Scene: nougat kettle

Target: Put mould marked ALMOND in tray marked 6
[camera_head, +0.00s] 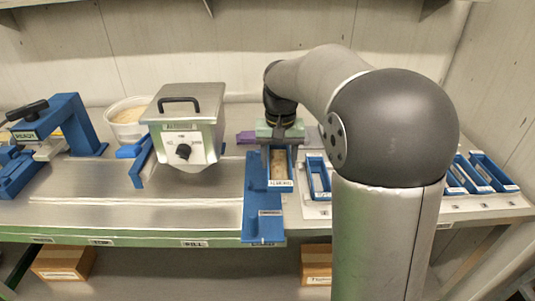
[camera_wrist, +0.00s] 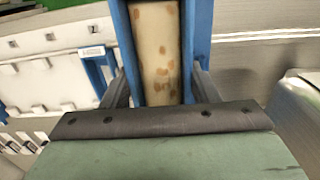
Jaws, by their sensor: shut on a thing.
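The ALMOND mould (camera_head: 281,183) is a narrow blue trough with a white name label on its near end. In the wrist view it (camera_wrist: 199,32) holds a pale nougat slab with brown almond spots. My gripper (camera_head: 277,150) is shut across it, one dark finger on each long side; the fingers also show in the wrist view (camera_wrist: 162,88). The mould is at the blue guide (camera_head: 264,226); I cannot tell whether it rests there or is slightly raised. No tray marked 6 can be made out; the markings are too small and my arm hides part of the white rack.
A white rack (camera_head: 318,210) right of the guide holds a blue mould (camera_head: 319,176); several more (camera_head: 482,172) stand at its far right. Left are a steel kettle (camera_head: 185,125), a white tub (camera_head: 126,122) and a blue press (camera_head: 68,122). Bare steel bench lies in front of the kettle.

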